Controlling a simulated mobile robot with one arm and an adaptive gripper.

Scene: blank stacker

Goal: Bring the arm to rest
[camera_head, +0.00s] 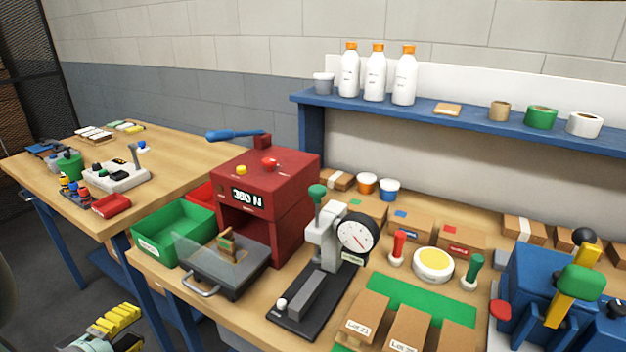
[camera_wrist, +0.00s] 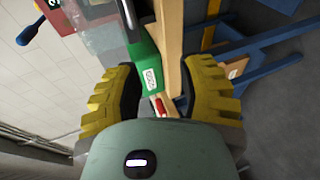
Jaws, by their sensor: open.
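My gripper (camera_head: 122,322) shows at the bottom left of the head view, low in front of the workbench's left edge. In the wrist view my gripper (camera_wrist: 162,95) has its two yellow ridged fingers wide apart with nothing between them. Behind the gap, farther off, the wrist view shows the green bin (camera_wrist: 143,68) and the bench edge. The gripper touches nothing that I can see. The rest of my arm is mostly out of view.
A red press (camera_head: 265,190) with a blue lever stands on the workbench. The green bin (camera_head: 168,235) and a clear-lidded tray (camera_head: 225,268) sit near the front edge. A second wooden table (camera_head: 190,150) stands left. Grey floor (camera_head: 62,290) lies open at lower left.

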